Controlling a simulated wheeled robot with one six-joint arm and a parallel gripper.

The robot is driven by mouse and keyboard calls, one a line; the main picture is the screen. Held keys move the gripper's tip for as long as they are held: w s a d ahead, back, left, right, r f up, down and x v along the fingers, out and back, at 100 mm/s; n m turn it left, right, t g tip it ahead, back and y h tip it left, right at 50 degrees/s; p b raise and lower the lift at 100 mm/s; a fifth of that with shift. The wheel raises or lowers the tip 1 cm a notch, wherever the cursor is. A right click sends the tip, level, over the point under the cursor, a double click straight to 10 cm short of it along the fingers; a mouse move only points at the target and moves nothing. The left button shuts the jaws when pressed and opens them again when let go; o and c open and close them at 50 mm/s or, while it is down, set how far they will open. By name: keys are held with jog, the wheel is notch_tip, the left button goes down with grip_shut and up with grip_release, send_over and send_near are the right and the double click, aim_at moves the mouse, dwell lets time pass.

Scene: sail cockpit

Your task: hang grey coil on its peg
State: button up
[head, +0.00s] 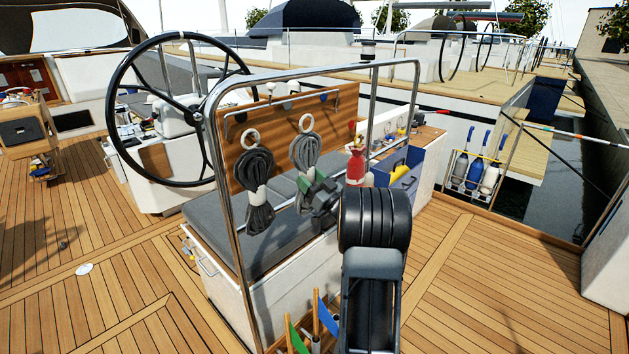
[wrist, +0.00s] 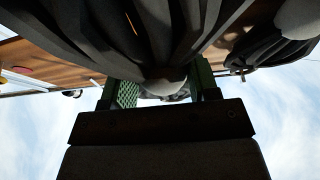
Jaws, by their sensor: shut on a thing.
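The grey coil (head: 304,152) hangs upright in front of the wooden board (head: 342,103), with a pale ring at its top. My gripper (head: 311,186) is shut on its lower middle, at the pale band. In the wrist view, my green-padded fingers (wrist: 162,92) stand on either side of the band, and the coil (wrist: 150,30) fills the upper middle. The ring is close to the board's peg row, but I cannot tell whether it is around a peg. The board also shows in the wrist view (wrist: 45,58).
A darker coil (head: 257,190) hangs just left of the grey one. A steel rail (head: 222,200) frames the board. A grey cushioned seat (head: 215,225) lies below. A red bottle (head: 355,166) and a blue box (head: 400,175) stand right. A steering wheel (head: 118,108) is left.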

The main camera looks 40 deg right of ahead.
jog(key=shift+w+a+p, duration=0.15)
jog(key=shift+w+p, duration=0.1)
jog(key=shift+w, duration=0.45)
jog(key=shift+w+a+p, duration=0.1)
jog(key=shift+w+p, duration=0.1)
jog(key=shift+w, duration=0.45)
jog(key=shift+w+a+f+b, duration=0.1)
jog(key=shift+w+f+b, duration=0.55)
jog(key=shift+b, duration=0.45)
jog(key=shift+w+r, duration=0.1)
jog(key=o, duration=1.3)
jog(key=shift+c, duration=0.2)
jog(key=b+v, duration=0.3)
jog(key=v, duration=1.1)
